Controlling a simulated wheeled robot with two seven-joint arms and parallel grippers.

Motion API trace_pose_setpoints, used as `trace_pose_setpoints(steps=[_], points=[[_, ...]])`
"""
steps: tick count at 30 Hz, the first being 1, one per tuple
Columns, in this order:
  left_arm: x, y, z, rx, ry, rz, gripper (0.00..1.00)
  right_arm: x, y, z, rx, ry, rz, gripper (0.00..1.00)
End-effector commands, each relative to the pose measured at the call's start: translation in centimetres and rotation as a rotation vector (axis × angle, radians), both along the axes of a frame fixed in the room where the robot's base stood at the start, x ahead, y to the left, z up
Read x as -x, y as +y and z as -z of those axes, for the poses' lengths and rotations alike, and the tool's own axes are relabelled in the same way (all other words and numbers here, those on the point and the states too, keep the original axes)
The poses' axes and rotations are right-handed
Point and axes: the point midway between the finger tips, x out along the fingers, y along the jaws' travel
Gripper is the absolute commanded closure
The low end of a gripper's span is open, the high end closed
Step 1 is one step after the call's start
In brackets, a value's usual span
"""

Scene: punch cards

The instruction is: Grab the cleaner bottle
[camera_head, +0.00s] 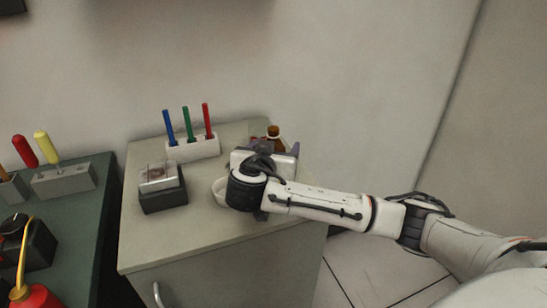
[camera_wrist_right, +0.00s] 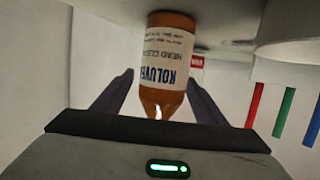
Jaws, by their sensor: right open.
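The cleaner bottle is brown with a white printed label. In the head view its brown top (camera_head: 273,131) shows just behind my right gripper (camera_head: 274,150); the rest is hidden. In the right wrist view, which is upside down, the bottle (camera_wrist_right: 166,62) stands upright on the cabinet top. My right gripper is open, with one dark finger on each side of the bottle and visible gaps between. My left gripper is not in view.
On the cabinet top (camera_head: 180,242) are a white holder (camera_head: 194,149) with blue, green and red pens, a dark box (camera_head: 163,198) and a white round object (camera_head: 219,190) beside my right wrist. A dark green table (camera_head: 88,222) with tools stands at left.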

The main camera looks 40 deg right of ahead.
Motion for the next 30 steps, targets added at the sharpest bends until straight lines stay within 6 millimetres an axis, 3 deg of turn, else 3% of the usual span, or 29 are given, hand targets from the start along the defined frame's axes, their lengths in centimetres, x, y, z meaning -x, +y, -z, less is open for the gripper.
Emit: trace_pose_setpoints(steps=[4,11,21,30], points=[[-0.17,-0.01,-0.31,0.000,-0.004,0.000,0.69,-0.98,-1.02,0.42,0.000,0.000,-0.001,0.34],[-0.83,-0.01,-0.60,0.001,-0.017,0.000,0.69,-1.10,-1.12,0.61,-0.001,0.000,-0.002,0.34],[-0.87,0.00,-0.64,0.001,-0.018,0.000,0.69,-1.08,-1.09,0.60,-0.001,0.000,-0.002,0.87],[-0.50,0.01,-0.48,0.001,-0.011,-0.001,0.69,-1.10,-1.08,0.40,-0.001,-0.002,-0.003,0.87]])
